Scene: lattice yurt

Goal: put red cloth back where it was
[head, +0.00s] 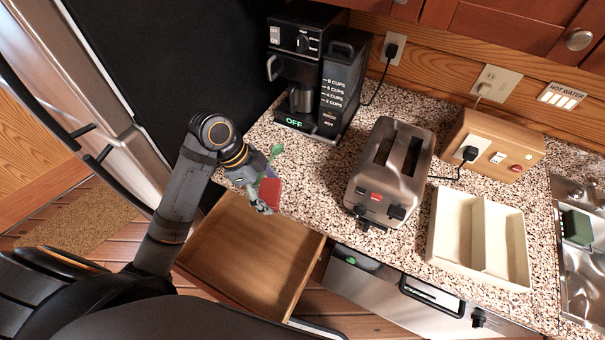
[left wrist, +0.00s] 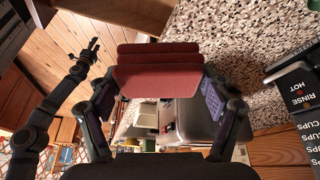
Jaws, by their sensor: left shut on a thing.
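The red cloth (head: 270,191) is a folded, dark red stack of layers. It fills the middle of the left wrist view (left wrist: 158,68). My left gripper (head: 262,197) is shut on it, with a finger on each side of the cloth. In the head view the cloth shows over the counter's front edge, near an open wooden drawer (head: 222,252). The drawer's visible floor is bare. In the left wrist view my right gripper (left wrist: 84,58) shows small at the left, away from the cloth, its jaws unclear.
A small green object (head: 269,162) shows beside the left gripper. A coffee maker (head: 303,85) stands behind it, with a toaster (head: 389,170) to the right. A cream divided tray (head: 479,238) and a sink (head: 585,262) lie farther right. Speckled counter is clear between gripper and toaster.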

